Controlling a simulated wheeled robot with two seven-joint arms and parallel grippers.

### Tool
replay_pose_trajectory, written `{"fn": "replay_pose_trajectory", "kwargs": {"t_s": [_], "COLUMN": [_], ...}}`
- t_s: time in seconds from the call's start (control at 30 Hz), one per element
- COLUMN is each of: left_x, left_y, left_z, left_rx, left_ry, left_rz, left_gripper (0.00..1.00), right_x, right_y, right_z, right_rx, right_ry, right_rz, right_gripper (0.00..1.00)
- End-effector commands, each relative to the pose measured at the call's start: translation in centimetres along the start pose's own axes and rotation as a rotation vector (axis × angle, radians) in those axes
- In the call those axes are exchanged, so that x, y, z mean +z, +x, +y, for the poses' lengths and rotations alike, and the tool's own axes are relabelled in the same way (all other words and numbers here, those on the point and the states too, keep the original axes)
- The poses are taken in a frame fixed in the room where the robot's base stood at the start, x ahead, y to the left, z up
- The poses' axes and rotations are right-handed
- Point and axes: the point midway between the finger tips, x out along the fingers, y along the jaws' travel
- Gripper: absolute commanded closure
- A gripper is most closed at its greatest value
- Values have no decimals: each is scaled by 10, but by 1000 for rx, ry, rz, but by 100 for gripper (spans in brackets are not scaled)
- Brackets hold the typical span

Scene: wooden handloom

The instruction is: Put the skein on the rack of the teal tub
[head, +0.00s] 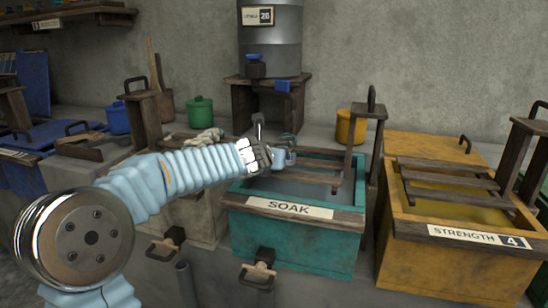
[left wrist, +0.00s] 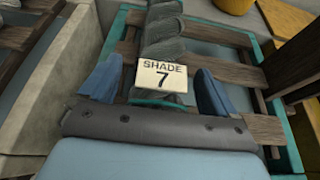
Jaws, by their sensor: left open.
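The teal tub (head: 290,250) with the SOAK label stands in the middle of the head view. Its rack of dark wooden slats (head: 300,178) lies across the top; the slats also show in the left wrist view (left wrist: 220,70). A grey twisted skein (left wrist: 164,35) with a SHADE 7 tag (left wrist: 161,76) lies over the slats in the left wrist view, its near end between my fingers. My left gripper (left wrist: 155,88) is open, one blue finger on each side of the tag with gaps. In the head view my left gripper (head: 272,156) is over the tub's back left part and mostly hides the skein.
A yellow STRENGTH 4 tub (head: 450,268) with its own rack stands to the right. A wooden post (head: 362,145) rises at the teal tub's right side. A pale basin (head: 195,220) is on the left. A metal tank (head: 270,45) on a wooden stand is behind.

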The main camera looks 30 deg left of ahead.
Motion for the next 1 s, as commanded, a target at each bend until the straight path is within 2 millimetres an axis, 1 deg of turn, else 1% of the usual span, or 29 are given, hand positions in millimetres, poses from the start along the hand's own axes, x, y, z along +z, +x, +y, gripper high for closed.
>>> {"fn": "replay_pose_trajectory", "kwargs": {"t_s": [0.17,0.27,0.37,0.5,0.6,0.7,0.83,1.0], "left_x": [4,4,6,6,6,5,3,2], "left_y": [-2,-14,-36,-70,-92,-107,-118,-122], "left_z": [0,0,0,0,0,0,0,0], "left_rx": [0,0,0,-1,0,0,0,0], "left_ry": [0,1,1,1,0,1,-1,0], "left_rz": [0,-2,-3,-4,-3,-2,-1,0], "left_gripper": [9,9,9,9,9,9,9,9], "right_x": [0,1,1,3,4,4,5,5], "right_y": [-4,-4,-8,-14,-18,-22,-23,-23], "right_z": [-2,-3,-5,-10,-13,-16,-17,-18], "right_rx": [-1,-2,-3,-6,-9,-11,-12,-13], "right_ry": [-1,-1,-3,-6,-8,-10,-12,-12], "right_rz": [-2,-2,-4,-8,-11,-13,-14,-15], "right_gripper": [57,57,57,57,57,57,57,57]}}
